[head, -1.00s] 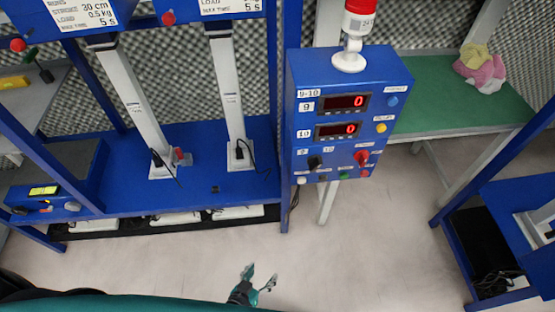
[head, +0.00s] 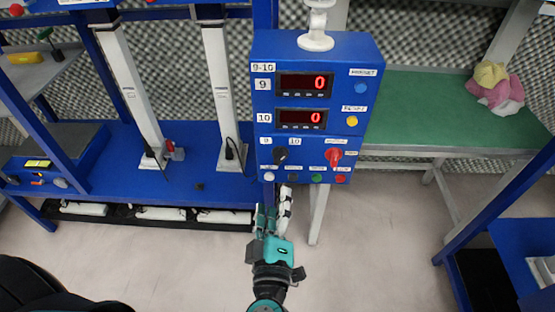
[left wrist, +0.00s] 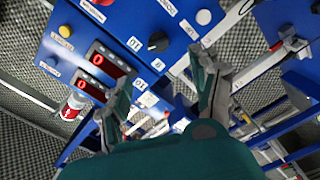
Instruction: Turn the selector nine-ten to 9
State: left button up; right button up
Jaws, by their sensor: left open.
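The black selector knob (head: 280,156) is on the lower part of the blue control box (head: 350,100), below the labels 9 and 10. The direction it points is too small to tell. It also shows in the left wrist view (left wrist: 158,41), beyond my fingers. My left gripper (head: 271,203) is open and empty, just below the box's lower edge and apart from the knob. In the left wrist view its two fingers (left wrist: 160,82) stand wide apart. My right gripper is not in view.
White, black, green and red buttons line the row below, close to my fingers. Two displays (head: 303,84) read 0. A green table (head: 430,115) with cloths stands at right.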

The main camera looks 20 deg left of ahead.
aim_at(278, 161)
pick_arm(q)
jog(key=x, duration=1.2)
jog(key=shift+w+p, duration=0.2)
jog(key=shift+p, duration=0.1)
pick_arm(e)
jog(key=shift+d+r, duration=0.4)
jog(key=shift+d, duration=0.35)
pick_arm(q)
jog(key=c, duration=1.2)
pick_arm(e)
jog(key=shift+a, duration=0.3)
